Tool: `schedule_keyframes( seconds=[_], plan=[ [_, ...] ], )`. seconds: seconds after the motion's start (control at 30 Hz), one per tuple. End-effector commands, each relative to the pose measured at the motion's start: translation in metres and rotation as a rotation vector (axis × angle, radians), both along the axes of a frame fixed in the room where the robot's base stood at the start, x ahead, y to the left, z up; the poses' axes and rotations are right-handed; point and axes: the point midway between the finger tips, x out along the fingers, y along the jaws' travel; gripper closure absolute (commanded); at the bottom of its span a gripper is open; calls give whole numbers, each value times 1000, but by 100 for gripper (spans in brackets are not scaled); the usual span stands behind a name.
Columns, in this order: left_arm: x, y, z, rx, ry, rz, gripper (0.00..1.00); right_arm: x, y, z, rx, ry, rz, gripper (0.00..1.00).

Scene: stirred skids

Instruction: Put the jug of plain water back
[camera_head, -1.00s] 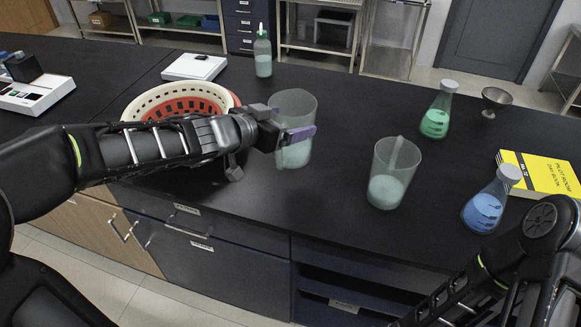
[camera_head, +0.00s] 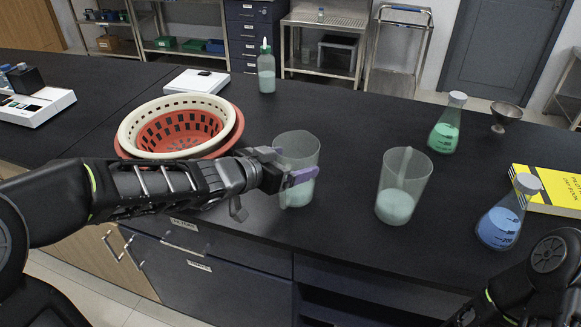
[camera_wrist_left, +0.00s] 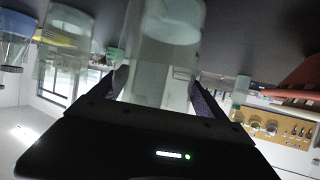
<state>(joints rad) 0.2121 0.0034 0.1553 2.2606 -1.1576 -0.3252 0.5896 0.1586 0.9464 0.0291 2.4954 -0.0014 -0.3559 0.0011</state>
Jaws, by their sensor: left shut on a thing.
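A clear jug with pale liquid (camera_head: 297,160) is held by my left gripper (camera_head: 288,180), whose purple-tipped fingers are shut on its side. The jug is upright, near the front of the black bench; I cannot tell whether its base touches the top. In the left wrist view the same jug (camera_wrist_left: 160,55) fills the middle between the fingers (camera_wrist_left: 155,95). A second, similar jug with pale liquid (camera_head: 403,185) stands on the bench to its right. I cannot read any label telling which holds plain water. Only my right arm shows at lower right; its gripper is out of frame.
Cream and red baskets (camera_head: 180,125) sit behind my left arm. A stoppered bottle (camera_head: 266,70) and white scale (camera_head: 197,81) stand at the back. A green flask (camera_head: 444,128), blue flask (camera_head: 503,220), metal bowl (camera_head: 505,115) and yellow book (camera_head: 550,188) are on the right.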

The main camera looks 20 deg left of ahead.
Motion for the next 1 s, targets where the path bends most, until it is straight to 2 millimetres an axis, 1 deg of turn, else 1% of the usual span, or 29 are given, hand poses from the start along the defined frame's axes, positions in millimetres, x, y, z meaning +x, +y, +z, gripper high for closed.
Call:
schedule_keyframes(
  seconds=[0.17, 0.3, 0.33, 0.5, 0.73, 0.83, 1.0],
  plan=[
    [0, 0, 3, 0, -3, 0, 86, 0, 0, 2, 0, -1, 0, 64],
    [0, 0, -1, -1, -2, 0, 86, 0, 0, -1, 0, -1, 0, 64],
    [0, 0, -2, 0, 0, 1, 14, 0, 0, -1, 0, -1, 0, 64],
    [0, 0, -1, 0, 0, 1, 0, 0, 0, 0, 0, -1, 0, 64],
    [0, 0, -1, 0, 0, 1, 0, 0, 0, 0, 0, -1, 0, 64],
    [0, 0, 3, 0, -1, 1, 0, 0, 0, 3, 0, 0, 0, 64],
    [-13, 8, 12, 1, -2, 4, 0, 0, 0, 12, 0, 0, 0, 64]
  ],
)
